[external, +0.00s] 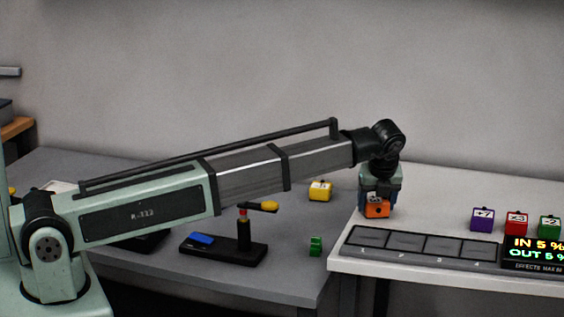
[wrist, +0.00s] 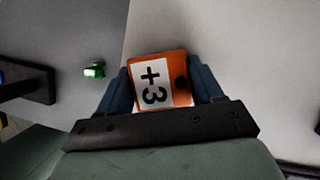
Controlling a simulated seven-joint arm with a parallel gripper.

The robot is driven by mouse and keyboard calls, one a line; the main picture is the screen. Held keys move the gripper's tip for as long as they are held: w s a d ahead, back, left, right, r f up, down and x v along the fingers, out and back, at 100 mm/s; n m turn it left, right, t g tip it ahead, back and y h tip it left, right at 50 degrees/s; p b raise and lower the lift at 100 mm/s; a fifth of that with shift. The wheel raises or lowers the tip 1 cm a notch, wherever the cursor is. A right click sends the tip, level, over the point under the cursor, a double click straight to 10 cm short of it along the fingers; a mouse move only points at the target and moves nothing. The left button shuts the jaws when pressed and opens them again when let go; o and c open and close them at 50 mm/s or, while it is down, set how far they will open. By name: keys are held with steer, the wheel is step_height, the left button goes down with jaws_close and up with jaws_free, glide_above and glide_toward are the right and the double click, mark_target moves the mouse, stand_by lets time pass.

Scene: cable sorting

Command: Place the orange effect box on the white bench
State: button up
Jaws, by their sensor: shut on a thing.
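The orange effect box (external: 377,209) is held by my gripper (external: 378,200) above or on the left part of the white bench (external: 440,188). In the wrist view the orange box (wrist: 180,67) shows a white label reading "+3" and sits between the two blue fingers of my gripper (wrist: 160,88), which are shut on it. The white bench also fills the right of the wrist view (wrist: 250,50). I cannot tell whether the box touches the bench.
On the bench are a row of grey numbered pads (external: 406,245), a purple box (external: 482,219), a red box (external: 515,222), a green box (external: 549,226) and a lit display (external: 535,250). A yellow box (external: 320,191), small green piece (external: 315,246) and black lever stand (external: 222,249) are on the grey table.

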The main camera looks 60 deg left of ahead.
steer(key=o, duration=1.1)
steer(key=shift+f, duration=0.15)
steer(key=shift+o, duration=0.2)
steer(key=v, duration=1.2)
steer(key=shift+d, duration=0.1)
